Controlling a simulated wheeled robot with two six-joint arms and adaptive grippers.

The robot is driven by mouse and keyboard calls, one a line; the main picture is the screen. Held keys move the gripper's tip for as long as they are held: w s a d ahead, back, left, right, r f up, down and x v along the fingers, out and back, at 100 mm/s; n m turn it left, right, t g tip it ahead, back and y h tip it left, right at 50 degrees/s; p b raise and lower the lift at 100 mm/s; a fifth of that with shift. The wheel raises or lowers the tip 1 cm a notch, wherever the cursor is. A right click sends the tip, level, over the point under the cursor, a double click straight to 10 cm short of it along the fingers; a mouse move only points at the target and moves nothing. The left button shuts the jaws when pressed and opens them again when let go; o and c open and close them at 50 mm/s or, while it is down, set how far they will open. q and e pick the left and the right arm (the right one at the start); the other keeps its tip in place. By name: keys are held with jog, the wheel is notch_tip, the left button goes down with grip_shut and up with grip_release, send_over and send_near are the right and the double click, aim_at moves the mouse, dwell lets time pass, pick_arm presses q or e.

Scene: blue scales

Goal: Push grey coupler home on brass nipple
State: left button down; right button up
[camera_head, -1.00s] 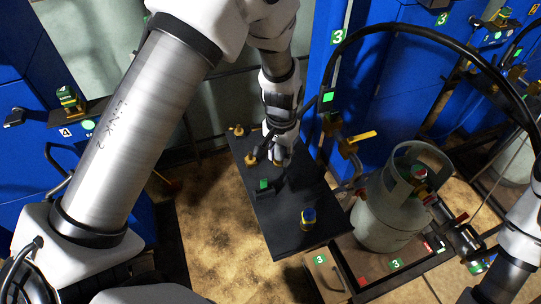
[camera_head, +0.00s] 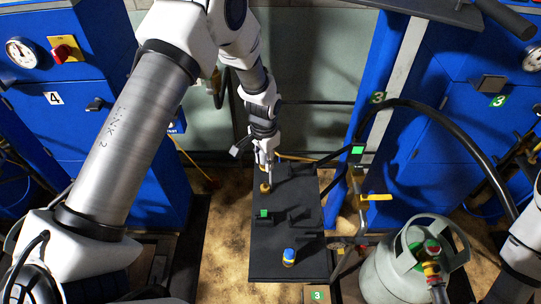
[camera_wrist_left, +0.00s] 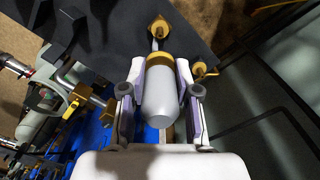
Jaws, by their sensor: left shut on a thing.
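My left gripper (camera_wrist_left: 158,98) is shut on the grey coupler (camera_wrist_left: 162,100), a smooth grey body with a brass collar. A brass nipple (camera_wrist_left: 158,27) with a thin stem stands on the dark plate just beyond the collar in the left wrist view. The coupler looks roughly lined up with it; I cannot tell whether they touch. In the head view my left gripper (camera_head: 267,166) points down over the far left part of the plate, with brass (camera_head: 265,188) showing at its tips. My right gripper is out of view; only its arm shows at the right edge.
The dark plate (camera_head: 283,239) carries a green-marked block (camera_head: 264,213) and a blue-topped brass fitting (camera_head: 289,256). Another brass fitting (camera_wrist_left: 205,69) sits beside the coupler. A gas cylinder (camera_head: 392,268), a black hose (camera_head: 447,121) and a yellow-handled valve (camera_head: 376,197) stand to the right.

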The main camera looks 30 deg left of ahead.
aim_at(265, 183)
pick_arm(q)
jog(key=shift+s+a, duration=0.15)
jog(key=shift+f+b, duration=0.4)
jog(key=shift+f, duration=0.45)
notch_tip(265, 183, down, 4)
jog(key=shift+r+b, duration=0.1)
jog(key=shift+b, duration=1)
jog(key=shift+f, duration=0.2)
